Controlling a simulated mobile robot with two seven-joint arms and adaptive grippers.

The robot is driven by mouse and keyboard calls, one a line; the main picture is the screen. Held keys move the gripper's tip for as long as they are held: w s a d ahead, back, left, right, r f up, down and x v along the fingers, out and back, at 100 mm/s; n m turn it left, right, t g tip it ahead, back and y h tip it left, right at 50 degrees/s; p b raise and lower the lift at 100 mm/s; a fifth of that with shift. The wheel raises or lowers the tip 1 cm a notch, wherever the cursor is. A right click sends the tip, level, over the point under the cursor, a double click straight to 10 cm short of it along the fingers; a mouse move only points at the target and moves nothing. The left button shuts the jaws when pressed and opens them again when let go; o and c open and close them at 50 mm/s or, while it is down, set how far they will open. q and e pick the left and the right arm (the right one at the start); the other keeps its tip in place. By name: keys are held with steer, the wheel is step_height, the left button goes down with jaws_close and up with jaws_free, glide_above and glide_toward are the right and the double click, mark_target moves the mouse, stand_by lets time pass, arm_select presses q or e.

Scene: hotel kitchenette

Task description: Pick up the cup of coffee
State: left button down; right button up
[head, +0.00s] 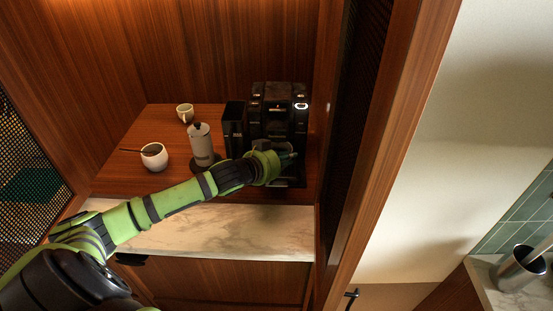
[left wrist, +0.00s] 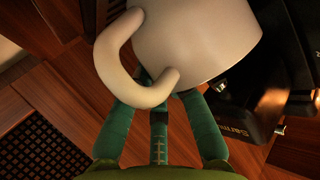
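The white cup (left wrist: 195,40) fills the upper part of the left wrist view, with its curved handle (left wrist: 108,58) towards the left. My left gripper (left wrist: 160,88) reaches up to the cup there. Its teal fingers run behind the handle and the cup's lower edge, so their tips are hidden and I cannot tell whether they grip. In the head view my left gripper (head: 288,156) is at the front of the black coffee machine (head: 279,108). The cup is not clearly visible there. Its contents are not visible. My right gripper is not in view.
A wooden wall closes in on the right. The marble front ledge (head: 230,232) is clear.

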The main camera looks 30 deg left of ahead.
arm_select(q)
steer(key=shift+r, duration=0.1)
stand_by(0.4)
steer(key=shift+w+a+r+b, duration=0.1)
steer(key=shift+r+b, duration=0.35)
steer(key=shift+r, duration=0.25)
steer(key=s+a+b, duration=0.2)
steer(key=s, duration=1.5)
steer(key=shift+s+a, duration=0.15)
steer(key=shift+s, duration=0.25)
steer(key=shift+s+f, duration=0.1)
steer(key=shift+s, duration=0.05)
stand_by(0.4)
